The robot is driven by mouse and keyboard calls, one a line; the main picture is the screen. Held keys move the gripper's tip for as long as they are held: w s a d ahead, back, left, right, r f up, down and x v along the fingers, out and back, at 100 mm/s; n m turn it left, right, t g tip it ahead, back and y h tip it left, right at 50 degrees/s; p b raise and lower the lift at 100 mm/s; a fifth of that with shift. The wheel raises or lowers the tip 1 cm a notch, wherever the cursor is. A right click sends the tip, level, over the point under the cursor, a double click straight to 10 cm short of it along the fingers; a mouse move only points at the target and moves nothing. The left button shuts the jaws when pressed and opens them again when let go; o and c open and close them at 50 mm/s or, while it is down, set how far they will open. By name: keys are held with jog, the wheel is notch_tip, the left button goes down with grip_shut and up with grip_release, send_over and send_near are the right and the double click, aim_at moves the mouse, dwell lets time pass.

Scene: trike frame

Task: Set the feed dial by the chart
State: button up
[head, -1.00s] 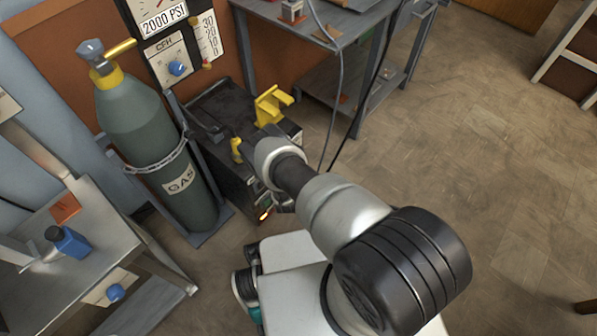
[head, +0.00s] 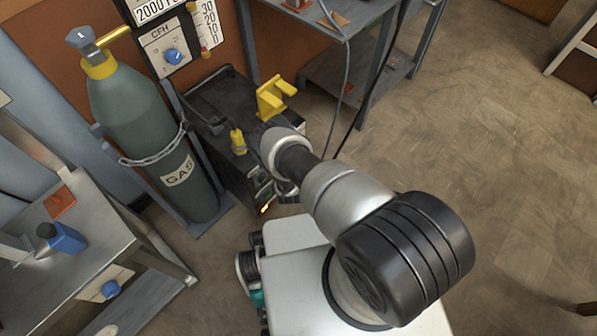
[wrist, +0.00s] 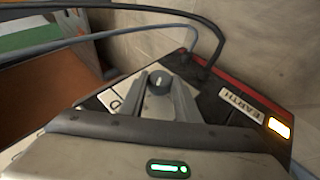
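In the wrist view a dark round dial (wrist: 158,82) with a pale pointer mark sits on the black machine's panel, between the tips of my gripper (wrist: 161,92). The two grey fingers stand apart on either side of it; I cannot tell whether they touch it. The dial's own label and scale are hidden, so I cannot confirm it is the feed dial. In the head view the black machine (head: 229,92) stands on the floor right of the gas cylinder, and my arm hides much of its front. I cannot make out a chart.
An EARTH label (wrist: 247,104) and an orange lamp (wrist: 279,128) lie right of the dial; cables pass above. A yellow bracket (head: 272,97) tops the machine. The gas cylinder (head: 150,130) and metal cart (head: 70,235) stand left.

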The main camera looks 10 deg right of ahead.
jog(key=shift+a+f+t, duration=0.15)
jog(key=shift+t, duration=0.15)
jog(key=shift+t+h, duration=0.3)
jog(key=shift+h, duration=0.2)
jog(key=o, duration=1)
jog(key=shift+o, duration=0.2)
